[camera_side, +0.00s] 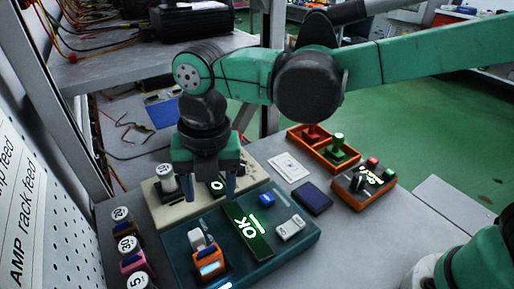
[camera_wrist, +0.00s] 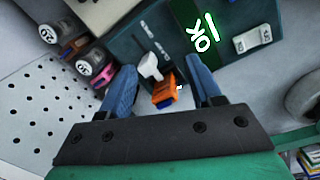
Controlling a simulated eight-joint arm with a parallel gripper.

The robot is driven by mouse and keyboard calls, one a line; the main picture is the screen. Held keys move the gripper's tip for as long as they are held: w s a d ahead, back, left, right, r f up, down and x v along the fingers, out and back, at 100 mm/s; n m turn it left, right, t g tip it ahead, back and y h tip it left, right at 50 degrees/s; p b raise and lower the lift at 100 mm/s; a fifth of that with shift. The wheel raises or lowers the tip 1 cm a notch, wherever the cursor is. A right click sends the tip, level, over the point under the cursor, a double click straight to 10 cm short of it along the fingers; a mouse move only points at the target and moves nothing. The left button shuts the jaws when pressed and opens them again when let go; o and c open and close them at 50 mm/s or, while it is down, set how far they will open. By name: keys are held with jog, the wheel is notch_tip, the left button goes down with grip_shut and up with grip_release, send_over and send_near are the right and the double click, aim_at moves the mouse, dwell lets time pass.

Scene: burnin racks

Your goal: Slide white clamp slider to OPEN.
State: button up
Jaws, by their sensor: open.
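The white clamp slider (camera_side: 197,238) stands on the dark teal test fixture (camera_side: 178,248), beside an orange block with a lit blue screen (camera_side: 209,265). In the wrist view the slider (camera_wrist: 149,66) is a white T-shaped piece, close to the orange block (camera_wrist: 165,92). My gripper (camera_side: 210,188) is open and points down, above and behind the slider in the side view. In the wrist view its blue fingers (camera_wrist: 163,68) lie to either side of the slider and the orange block, and I see no contact. Any OPEN marking is too small to read.
The fixture also holds a green OK display (camera_side: 248,231), a white rocker piece (camera_side: 290,228) and a blue button (camera_side: 267,200). A cream panel (camera_side: 172,208) with a white-topped knob lies behind. Numbered cylinders (camera_side: 122,214) line the left. Orange trays (camera_side: 322,146) stand back right.

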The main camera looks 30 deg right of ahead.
aim_at(195, 234)
jog(key=a+n, duration=0.1)
jog(key=a+f+n, duration=0.1)
jog(key=s+a+n, duration=0.1)
jog(key=n, duration=0.1)
jog(key=shift+a+f+g, duration=0.2)
jog(key=shift+f+g, duration=0.1)
jog(key=shift+s+a+f+n+h, duration=0.2)
jog(key=shift+f+n+h, duration=0.1)
jog(key=shift+n, duration=0.1)
jog(key=shift+f, duration=2.6)
grip_shut()
